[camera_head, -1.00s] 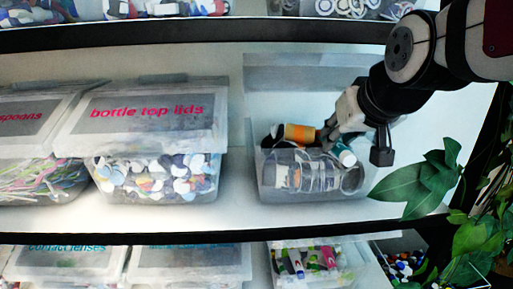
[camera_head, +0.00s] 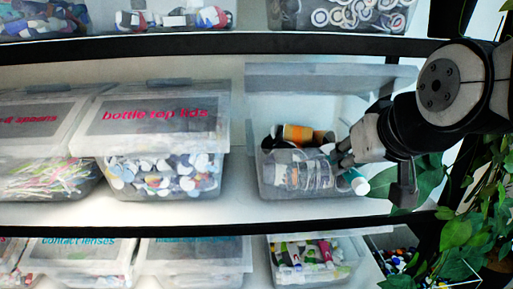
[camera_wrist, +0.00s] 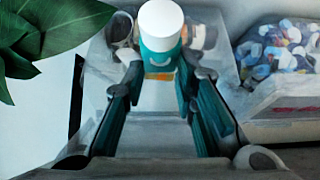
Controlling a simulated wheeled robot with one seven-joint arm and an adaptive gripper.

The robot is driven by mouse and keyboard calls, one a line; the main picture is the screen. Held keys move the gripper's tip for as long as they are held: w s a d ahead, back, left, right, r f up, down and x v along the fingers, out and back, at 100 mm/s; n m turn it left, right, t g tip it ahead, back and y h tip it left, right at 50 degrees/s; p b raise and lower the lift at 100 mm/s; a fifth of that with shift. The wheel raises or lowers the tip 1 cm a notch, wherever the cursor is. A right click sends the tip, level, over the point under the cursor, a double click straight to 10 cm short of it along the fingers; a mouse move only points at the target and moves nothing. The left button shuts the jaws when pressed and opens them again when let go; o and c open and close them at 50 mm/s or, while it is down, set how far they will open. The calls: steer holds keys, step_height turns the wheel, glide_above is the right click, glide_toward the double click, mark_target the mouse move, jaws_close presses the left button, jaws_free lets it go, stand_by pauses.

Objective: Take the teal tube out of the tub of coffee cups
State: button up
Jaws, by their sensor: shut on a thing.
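The teal tube (camera_head: 355,182) with a white end shows at the right front of the clear tub (camera_head: 290,194), close to or over its edge. My gripper (camera_head: 344,160) is shut on it. In the wrist view the tube (camera_wrist: 158,62) sits between the two fingertips (camera_wrist: 160,80), its white end towards the top. The tub holds coffee cups: an orange-banded cup (camera_head: 297,134) leans at the back and clear cups (camera_head: 300,174) lie in front. I cannot tell whether the tube still touches the tub.
A lidded bin of bottle top lids (camera_head: 160,135) stands left of the tub, with a gap of bare shelf between. Green leaves (camera_head: 410,178) hang close on the right. Another shelf (camera_head: 200,43) runs above, and more bins (camera_head: 195,258) stand below.

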mark_target(359, 176)
steer(key=shift+s, duration=2.15)
